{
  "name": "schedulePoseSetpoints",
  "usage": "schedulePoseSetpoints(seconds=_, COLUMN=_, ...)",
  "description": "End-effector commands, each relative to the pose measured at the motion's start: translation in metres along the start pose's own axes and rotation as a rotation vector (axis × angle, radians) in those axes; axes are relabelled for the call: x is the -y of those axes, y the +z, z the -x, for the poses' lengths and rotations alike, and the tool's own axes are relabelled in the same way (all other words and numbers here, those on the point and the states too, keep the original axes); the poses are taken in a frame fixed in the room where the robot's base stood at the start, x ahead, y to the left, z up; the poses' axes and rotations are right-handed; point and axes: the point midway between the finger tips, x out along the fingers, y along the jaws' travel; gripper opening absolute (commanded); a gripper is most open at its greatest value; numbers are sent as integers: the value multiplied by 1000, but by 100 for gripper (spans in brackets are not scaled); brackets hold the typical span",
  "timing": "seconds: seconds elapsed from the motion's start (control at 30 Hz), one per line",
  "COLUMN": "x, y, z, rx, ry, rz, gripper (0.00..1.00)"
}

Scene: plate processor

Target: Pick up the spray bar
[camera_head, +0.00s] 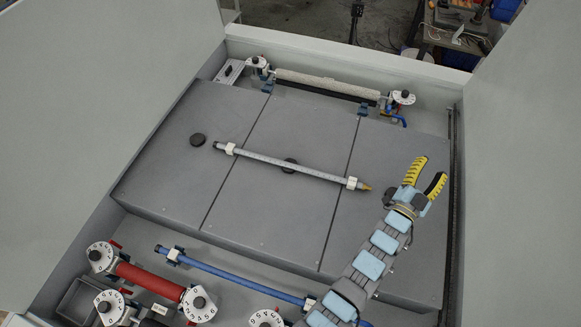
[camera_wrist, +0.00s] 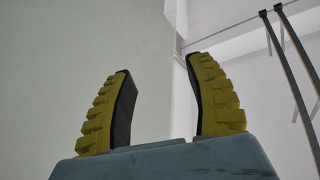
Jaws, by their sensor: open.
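A long thin grey bar (camera_head: 285,164), which looks like the spray bar, lies slanted across the grey panels in the head view. It has a white clip near each end, a dark left end and a brass-coloured right tip. A similar blue bar (camera_head: 225,273) lies nearer the front, its right part close to my arm; I cannot tell for certain which bar is meant. My gripper (camera_head: 431,170) is open and empty, to the right of the grey bar's tip and apart from it. In the wrist view, my yellow ribbed fingers (camera_wrist: 164,75) stand apart with nothing between them. No bar shows there.
A pale roller (camera_head: 325,84) with dials spans the back. A red roller (camera_head: 150,281) with dials stands front left. High walls (camera_head: 530,150) close both sides. The panels around the grey bar are clear.

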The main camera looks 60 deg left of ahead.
Motion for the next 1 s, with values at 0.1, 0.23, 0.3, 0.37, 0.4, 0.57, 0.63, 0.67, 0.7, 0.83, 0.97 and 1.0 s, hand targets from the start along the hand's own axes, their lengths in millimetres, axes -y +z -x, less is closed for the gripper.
schedulePoseSetpoints(seconds=0.1, x=20, y=49, z=-38, rx=160, ry=38, rz=-94, gripper=54)
schedulePoseSetpoints(seconds=0.23, x=42, y=96, z=-67, rx=327, ry=112, rz=-190, gripper=54)
schedulePoseSetpoints(seconds=0.3, x=56, y=120, z=-77, rx=415, ry=162, rz=-238, gripper=54)
schedulePoseSetpoints(seconds=0.37, x=69, y=137, z=-84, rx=484, ry=209, rz=-278, gripper=54)
schedulePoseSetpoints(seconds=0.4, x=77, y=148, z=-86, rx=531, ry=243, rz=-303, gripper=54)
schedulePoseSetpoints(seconds=0.57, x=117, y=187, z=-87, rx=703, ry=399, rz=-398, gripper=54)
schedulePoseSetpoints(seconds=0.63, x=137, y=199, z=-83, rx=771, ry=473, rz=-436, gripper=54)
schedulePoseSetpoints(seconds=0.67, x=145, y=204, z=-80, rx=800, ry=508, rz=-451, gripper=54)
schedulePoseSetpoints(seconds=0.7, x=158, y=209, z=-76, rx=837, ry=552, rz=-472, gripper=54)
schedulePoseSetpoints(seconds=0.83, x=198, y=223, z=-51, rx=954, ry=717, rz=-528, gripper=54)
schedulePoseSetpoints(seconds=0.97, x=243, y=226, z=-18, rx=1060, ry=888, rz=-568, gripper=54)
schedulePoseSetpoints(seconds=1.0, x=256, y=226, z=-5, rx=1091, ry=945, rz=-576, gripper=54)
